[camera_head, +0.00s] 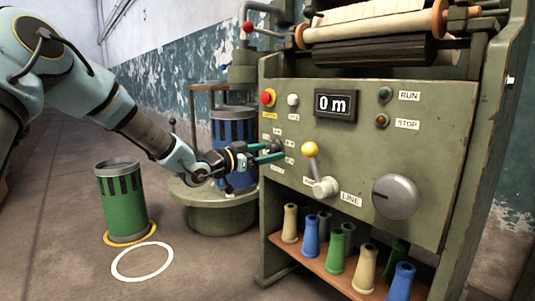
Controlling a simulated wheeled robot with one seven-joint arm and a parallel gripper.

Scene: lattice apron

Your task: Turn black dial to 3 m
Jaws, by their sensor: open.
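The black dial (277,145) is on the left part of the green machine panel (345,150), with small white labels around it. It is small and partly hidden by my gripper. My gripper (279,151) reaches in from the left, its teal fingers open and pointing at the panel. The fingertips are at the dial; I cannot tell whether they touch it.
A yellow-knobbed lever (310,150) and a large grey knob (396,197) are right of the dial. Red (267,97) and white (293,100) buttons are above it. Several coloured cones stand on a shelf (316,264) below. A green bin (122,203) stands left.

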